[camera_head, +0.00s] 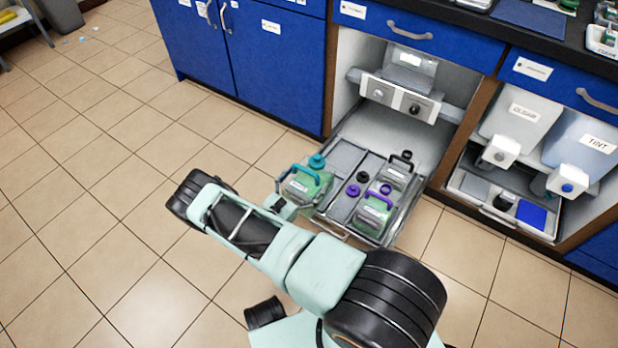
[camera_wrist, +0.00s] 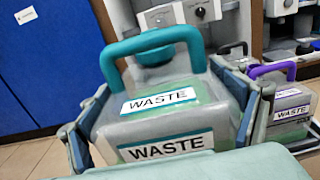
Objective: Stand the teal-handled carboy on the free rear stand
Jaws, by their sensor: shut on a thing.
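The teal-handled carboy (camera_head: 305,186), a clear box with greenish liquid, is at the left edge of the pulled-out tray (camera_head: 340,228). In the wrist view the carboy (camera_wrist: 192,93) looks upright, with WASTE labels on its top and front. My gripper (camera_wrist: 172,88) is shut on its body, one finger on each side. The carboy's base is hidden, so I cannot tell whether it is lifted. A bare grey stand (camera_head: 345,158) shows at the rear left of the tray. The black-handled carboy (camera_head: 396,174) is at the rear right.
A purple-handled carboy (camera_head: 373,213) stands at the front right of the tray. Loose-looking purple and black caps (camera_head: 358,184) are near the tray's middle. A connector panel (camera_head: 400,97) hangs above the tray's rear.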

